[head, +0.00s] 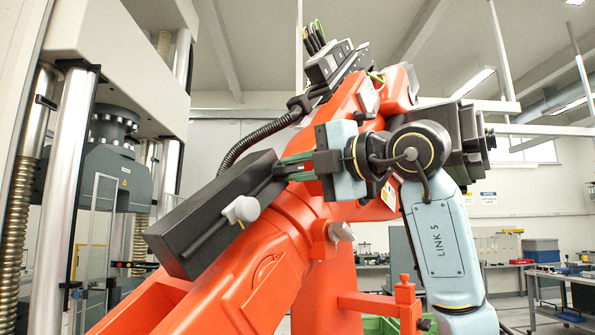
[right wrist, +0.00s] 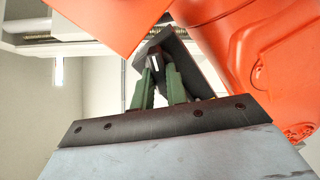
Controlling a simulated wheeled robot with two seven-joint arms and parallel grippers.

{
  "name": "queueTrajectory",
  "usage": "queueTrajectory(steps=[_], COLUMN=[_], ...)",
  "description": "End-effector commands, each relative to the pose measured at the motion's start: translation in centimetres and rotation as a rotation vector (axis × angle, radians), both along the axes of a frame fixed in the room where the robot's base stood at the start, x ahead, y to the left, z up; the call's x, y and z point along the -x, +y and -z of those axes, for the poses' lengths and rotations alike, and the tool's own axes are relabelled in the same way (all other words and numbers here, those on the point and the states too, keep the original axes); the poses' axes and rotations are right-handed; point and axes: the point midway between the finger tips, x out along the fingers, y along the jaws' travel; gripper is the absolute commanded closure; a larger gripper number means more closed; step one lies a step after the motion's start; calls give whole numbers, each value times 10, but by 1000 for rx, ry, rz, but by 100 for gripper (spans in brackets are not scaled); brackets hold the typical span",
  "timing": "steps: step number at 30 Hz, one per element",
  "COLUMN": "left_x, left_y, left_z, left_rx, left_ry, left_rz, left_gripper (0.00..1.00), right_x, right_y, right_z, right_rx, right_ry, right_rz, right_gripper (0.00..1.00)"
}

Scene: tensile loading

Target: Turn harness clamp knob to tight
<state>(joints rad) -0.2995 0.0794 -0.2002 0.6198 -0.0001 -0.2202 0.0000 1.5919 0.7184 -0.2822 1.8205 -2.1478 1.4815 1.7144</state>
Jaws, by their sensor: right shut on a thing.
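My right gripper (head: 284,168) reaches in from the right, its green fingers at the upper right end of a long dark box (head: 205,225). In the right wrist view the fingertips (right wrist: 158,72) close on a small dark part with a pale edge, in front of the dark box (right wrist: 185,55). The fingers hide most of that part; I cannot tell if it is the clamp knob. A pale grey knob (head: 241,210) sits on a dark rod along the box, apart from the fingers. My left gripper is not in view.
A large orange-red robot arm (head: 265,275) fills the middle, close below and behind my gripper. A black corrugated hose (head: 245,138) curves above the box. A testing frame with steel columns (head: 70,160) stands at left. Open floor and benches lie at far right.

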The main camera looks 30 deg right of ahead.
Motion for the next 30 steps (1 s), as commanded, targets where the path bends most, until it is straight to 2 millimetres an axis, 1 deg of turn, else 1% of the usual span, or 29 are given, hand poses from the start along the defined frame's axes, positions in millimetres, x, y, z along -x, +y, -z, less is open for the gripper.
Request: queueTrajectory(steps=[6,16,17,21,22,30], left_x=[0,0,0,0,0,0], left_y=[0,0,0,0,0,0], left_z=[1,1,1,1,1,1], left_rx=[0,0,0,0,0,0], left_ry=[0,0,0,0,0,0], left_rz=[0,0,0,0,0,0], left_gripper=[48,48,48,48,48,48], right_x=[1,1,1,1,0,1], right_y=[-2,-2,-2,-1,-1,-1], right_z=[-2,-2,-2,-2,-2,-1], right_rx=[-29,-29,-29,-28,-28,-26], right_ry=[3,3,3,4,5,7], right_rz=[5,5,5,4,3,2], right_gripper=[100,100,84,66,64,64])
